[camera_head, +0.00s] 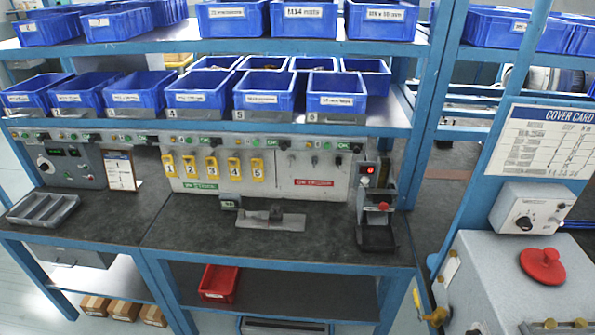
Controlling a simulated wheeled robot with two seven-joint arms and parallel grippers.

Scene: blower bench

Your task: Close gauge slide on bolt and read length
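A low grey fixture (272,221) lies on the dark bench top in the middle. It has a flat plate, a small upright dark block (275,212) on it, and a small box with a green display (229,202) at its left end. It looks like the length gauge, but the slide and its gap are too small to make out. I cannot make out a bolt in it. Neither of my grippers is in view.
A grey device with a red light and red knob (383,206) stands at the bench's right. A grey tray (42,208) lies at left. Numbered yellow tags (212,168) hang on the back panel. Blue bins (264,92) fill the shelves. Dark bench top (185,225) between is clear.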

